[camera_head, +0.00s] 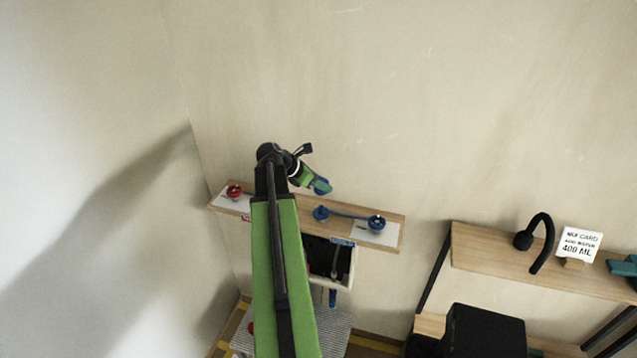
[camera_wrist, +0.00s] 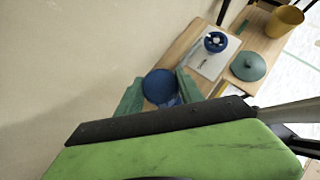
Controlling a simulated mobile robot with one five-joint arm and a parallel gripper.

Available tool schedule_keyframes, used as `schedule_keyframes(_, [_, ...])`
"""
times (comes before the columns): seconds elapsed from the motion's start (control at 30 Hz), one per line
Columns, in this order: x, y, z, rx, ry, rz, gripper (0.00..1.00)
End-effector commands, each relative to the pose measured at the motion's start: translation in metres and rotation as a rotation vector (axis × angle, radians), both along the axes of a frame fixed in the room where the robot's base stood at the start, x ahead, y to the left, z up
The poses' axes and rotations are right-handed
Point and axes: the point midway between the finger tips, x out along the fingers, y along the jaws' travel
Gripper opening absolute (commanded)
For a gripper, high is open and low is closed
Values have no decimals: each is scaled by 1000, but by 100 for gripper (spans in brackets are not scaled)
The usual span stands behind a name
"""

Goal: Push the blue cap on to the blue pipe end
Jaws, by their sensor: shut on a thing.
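My gripper (camera_head: 310,184) hangs above the narrow wooden wall shelf. Its teal fingers also show in the wrist view (camera_wrist: 160,92). I cannot tell for sure which is the pipe end. My arm hides part of the shelf.
A red fitting (camera_head: 234,191) sits at the shelf's left end. A lower wooden shelf (camera_head: 490,252) at right holds a black curved object and a sign (camera_head: 578,243). A teal lid (camera_wrist: 248,66) and yellow pot (camera_wrist: 284,22) show in the wrist view.

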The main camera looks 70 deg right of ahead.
Motion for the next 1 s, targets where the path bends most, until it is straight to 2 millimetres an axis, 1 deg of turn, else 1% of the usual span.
schedule_keyframes(0.23, [1, 1, -15, 0, 0, 1, 5])
schedule_keyframes(0.6, [0, 1, -54, 0, 0, 1, 5])
schedule_keyframes(0.73, [0, 0, -59, 0, 0, 0, 5])
schedule_keyframes(1.0, [0, 0, -58, 0, 0, 0, 5])
